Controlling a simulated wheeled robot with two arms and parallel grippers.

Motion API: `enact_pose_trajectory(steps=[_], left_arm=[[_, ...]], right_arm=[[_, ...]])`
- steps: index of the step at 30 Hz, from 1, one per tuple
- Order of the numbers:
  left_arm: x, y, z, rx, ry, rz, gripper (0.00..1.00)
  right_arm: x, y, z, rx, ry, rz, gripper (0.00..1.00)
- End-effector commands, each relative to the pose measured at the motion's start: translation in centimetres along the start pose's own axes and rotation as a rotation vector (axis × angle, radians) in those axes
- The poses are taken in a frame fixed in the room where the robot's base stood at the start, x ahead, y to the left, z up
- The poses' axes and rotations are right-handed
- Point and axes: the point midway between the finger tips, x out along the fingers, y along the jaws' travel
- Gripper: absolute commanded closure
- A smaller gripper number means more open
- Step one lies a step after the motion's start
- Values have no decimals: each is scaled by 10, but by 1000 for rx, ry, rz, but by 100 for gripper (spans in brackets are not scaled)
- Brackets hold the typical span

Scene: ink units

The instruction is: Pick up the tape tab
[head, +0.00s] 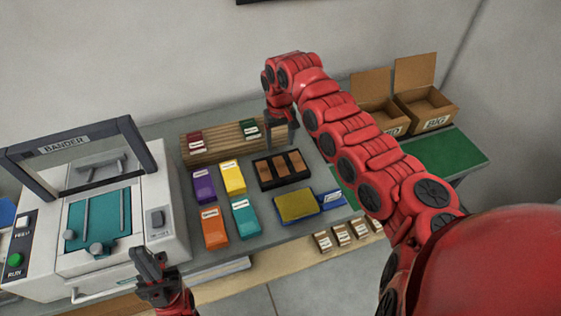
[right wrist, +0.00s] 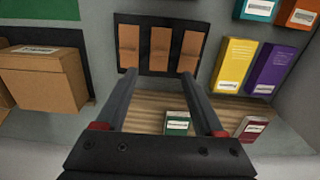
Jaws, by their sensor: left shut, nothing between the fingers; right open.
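Three brown tape tabs (head: 280,166) lie side by side in a black tray (head: 284,184) on the table. In the right wrist view the tabs (right wrist: 160,47) and the black tray (right wrist: 146,65) are ahead of the fingertips, near the top. My right gripper (head: 281,140) is open and empty, pointing down behind the tray near the wooden rack. In the right wrist view its fingertips (right wrist: 159,73) are spread at the tray's near edge, apart from the tabs as far as I can tell. My left gripper (head: 149,263) is shut and empty at the table's front, beside the bander machine.
A wooden rack (head: 222,146) holds a red and a green box. Purple (head: 203,186), yellow (head: 232,177), orange (head: 214,228) and teal (head: 244,217) boxes stand left of the tray. A yellow pad (head: 296,206) lies in front. The bander (head: 150,190) fills the left.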

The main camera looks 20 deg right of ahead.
Motion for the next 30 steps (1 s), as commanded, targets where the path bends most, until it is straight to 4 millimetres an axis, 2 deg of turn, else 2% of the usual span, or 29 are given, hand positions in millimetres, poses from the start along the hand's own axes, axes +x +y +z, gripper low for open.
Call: enact_pose_trajectory(steps=[1, 6, 11, 16, 18, 21, 27, 30], left_arm=[[8, 0, -1, 0, 0, 0, 100], [12, -1, -2, 0, 0, 0, 100], [19, -1, -3, 0, 0, 0, 100], [40, -2, -7, 0, 0, 0, 100], [38, -2, -6, 0, 0, 0, 100], [40, -2, -7, 0, -1, 0, 100], [39, -2, -6, 0, 0, 0, 100], [39, -2, -6, 0, 0, 0, 100]], right_arm=[[6, -1, 1, -1, -3, -2, 30], [26, 0, 0, 1, 1, 0, 30], [33, 0, 1, 1, -1, 0, 30], [54, -1, 7, -1, -3, -1, 30], [68, -2, 6, 0, 0, -3, 30], [79, -1, 6, 0, 0, -2, 30], [81, 0, 5, 0, 3, -1, 30], [81, 0, 5, 1, 4, -1, 46]])
